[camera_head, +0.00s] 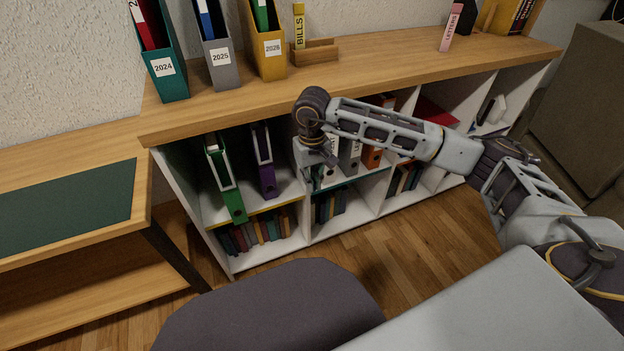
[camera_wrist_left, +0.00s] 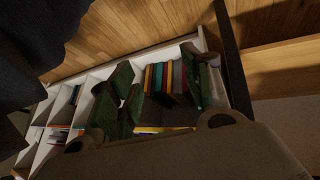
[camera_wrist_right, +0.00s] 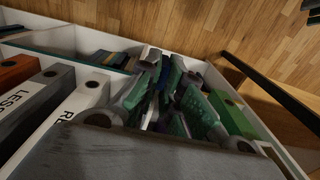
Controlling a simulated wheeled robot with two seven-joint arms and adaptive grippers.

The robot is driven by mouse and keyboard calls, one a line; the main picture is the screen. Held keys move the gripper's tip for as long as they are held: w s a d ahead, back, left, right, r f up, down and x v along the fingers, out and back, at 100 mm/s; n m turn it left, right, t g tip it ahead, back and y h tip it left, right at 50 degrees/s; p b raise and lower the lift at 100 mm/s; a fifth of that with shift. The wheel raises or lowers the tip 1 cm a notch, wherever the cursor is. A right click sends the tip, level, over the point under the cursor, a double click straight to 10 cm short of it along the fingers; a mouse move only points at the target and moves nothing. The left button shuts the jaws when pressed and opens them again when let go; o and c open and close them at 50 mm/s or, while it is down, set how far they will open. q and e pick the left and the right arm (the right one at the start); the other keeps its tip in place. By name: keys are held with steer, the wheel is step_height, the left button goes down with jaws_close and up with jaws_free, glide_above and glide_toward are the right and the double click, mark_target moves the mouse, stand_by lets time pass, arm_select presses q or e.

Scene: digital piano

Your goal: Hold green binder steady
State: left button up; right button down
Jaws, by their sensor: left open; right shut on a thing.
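The green binder (camera_head: 226,180) stands upright, leaning slightly, on the upper shelf of the left compartment. It also shows at the right of the right wrist view (camera_wrist_right: 232,118). My right gripper (camera_head: 317,178) is at the white divider, to the right of the green binder and apart from it. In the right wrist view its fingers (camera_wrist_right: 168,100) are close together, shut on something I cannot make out. My left gripper is outside the head view. In the left wrist view its fingers (camera_wrist_left: 158,90) are spread, with nothing gripped between them, facing the lower books.
A purple binder (camera_head: 265,165) stands right of the green one. White (camera_head: 329,167) and grey (camera_head: 350,158) binders stand beyond the divider. Small books (camera_head: 257,231) fill the lower shelf. Binders stand on the wooden top (camera_head: 360,78). A desk (camera_head: 140,205) is at left.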

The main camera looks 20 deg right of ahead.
steer(key=shift+s+a+f+b, duration=0.15)
steer(key=shift+a+f+b, duration=0.05)
steer(key=shift+f+b, duration=0.2)
steer(key=shift+f, duration=0.3)
arm_select(q)
step_height(320, 180, down, 10)
steer(key=d+t+h+b, duration=0.1)
steer(key=b, duration=0.6)
steer(key=shift+w+d+r+b, duration=0.25)
steer(key=shift+d+b, duration=0.05)
arm_select(e)
step_height(320, 180, down, 7)
arm_select(q)
steer(key=shift+o, duration=0.2)
steer(key=o, duration=0.4)
steer(key=shift+r, duration=0.1)
steer(key=shift+r, duration=0.1)
